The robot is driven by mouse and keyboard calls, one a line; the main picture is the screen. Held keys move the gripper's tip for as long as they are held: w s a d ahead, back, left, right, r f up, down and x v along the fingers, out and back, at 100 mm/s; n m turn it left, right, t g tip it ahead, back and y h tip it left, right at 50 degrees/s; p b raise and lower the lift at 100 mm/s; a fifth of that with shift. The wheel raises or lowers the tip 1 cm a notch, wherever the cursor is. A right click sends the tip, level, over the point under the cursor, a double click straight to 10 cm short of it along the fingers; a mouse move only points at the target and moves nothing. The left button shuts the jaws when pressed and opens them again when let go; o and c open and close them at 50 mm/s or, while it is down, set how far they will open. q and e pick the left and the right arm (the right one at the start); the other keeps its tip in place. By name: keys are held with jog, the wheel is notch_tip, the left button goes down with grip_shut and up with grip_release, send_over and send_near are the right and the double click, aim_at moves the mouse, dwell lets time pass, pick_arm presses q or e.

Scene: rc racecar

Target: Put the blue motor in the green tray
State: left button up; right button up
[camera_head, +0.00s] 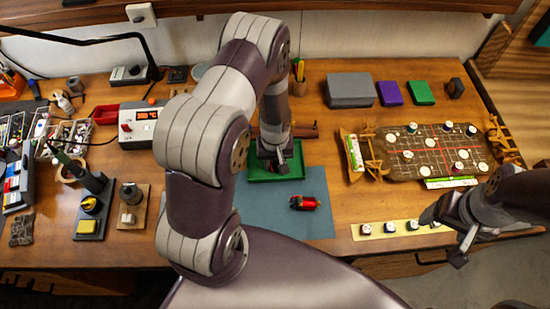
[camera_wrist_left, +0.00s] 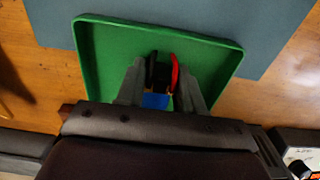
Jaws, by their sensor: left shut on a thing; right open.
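My left gripper (camera_head: 279,163) is over the green tray (camera_head: 262,177) on the bench. In the left wrist view, its two fingers (camera_wrist_left: 162,84) are shut on the blue motor (camera_wrist_left: 155,101), of which a small blue part shows, with black and red parts beside it. The tray also shows in the left wrist view (camera_wrist_left: 110,50), below the fingers. I cannot tell whether the motor touches the tray floor. The motor is hidden in the head view. My right gripper (camera_head: 446,237) is open and empty at the bench's front right.
A red motor (camera_head: 305,203) lies on the blue-grey mat (camera_head: 280,222) in front of the tray. A wooden game board (camera_head: 430,150) is at the right, with a pale strip of round pieces (camera_head: 388,229) in front. A power supply (camera_head: 137,128) stands at the left.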

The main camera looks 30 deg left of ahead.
pick_arm(q)
jog(key=shift+w+f, duration=0.1)
jog(key=shift+w, duration=0.2)
jog(key=shift+f, duration=0.2)
jog(key=o, duration=1.1)
jog(key=shift+r, duration=0.1)
jog(key=shift+o, duration=0.2)
jog(key=shift+s, duration=0.1)
pick_arm(e)
jog(key=shift+w+f, duration=0.15)
